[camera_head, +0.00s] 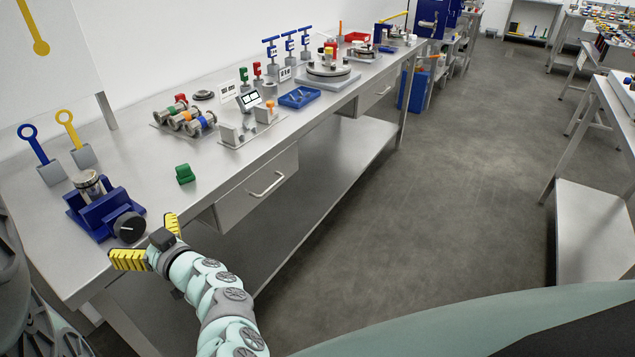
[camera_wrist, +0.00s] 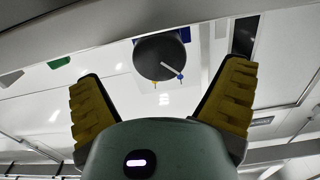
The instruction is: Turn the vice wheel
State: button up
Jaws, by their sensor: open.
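The blue vice (camera_head: 97,208) sits near the front edge of the steel bench, at the left of the head view, with a metal cylinder (camera_head: 90,184) on top. Its wheel (camera_head: 129,228) is a dark round knob with a pale line, facing the front edge. My gripper (camera_head: 141,238) has yellow ribbed fingers and is open, just in front of the wheel. In the wrist view the wheel (camera_wrist: 158,57) lies between and beyond the spread fingertips of my gripper (camera_wrist: 165,68), with gaps on both sides. Its pale mark (camera_wrist: 172,73) slants. No contact shows.
The steel bench (camera_head: 150,215) has a drawer with a handle (camera_head: 266,184) below its front edge, right of my arm. A small green block (camera_head: 185,174) stands right of the vice. Blue and yellow ring-topped levers (camera_head: 68,130) stand behind it. Open floor lies to the right.

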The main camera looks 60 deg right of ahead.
aim_at(133, 229)
jog(key=shift+w+a, duration=0.1)
jog(key=shift+w, duration=2.45)
jog(key=shift+c, duration=0.2)
jog(key=c, duration=1.2)
jog(key=n+b, duration=0.2)
jog(key=shift+f+n, duration=0.2)
jog(key=shift+n, duration=0.1)
jog(key=shift+r+n, duration=0.25)
jog(key=shift+n, duration=0.05)
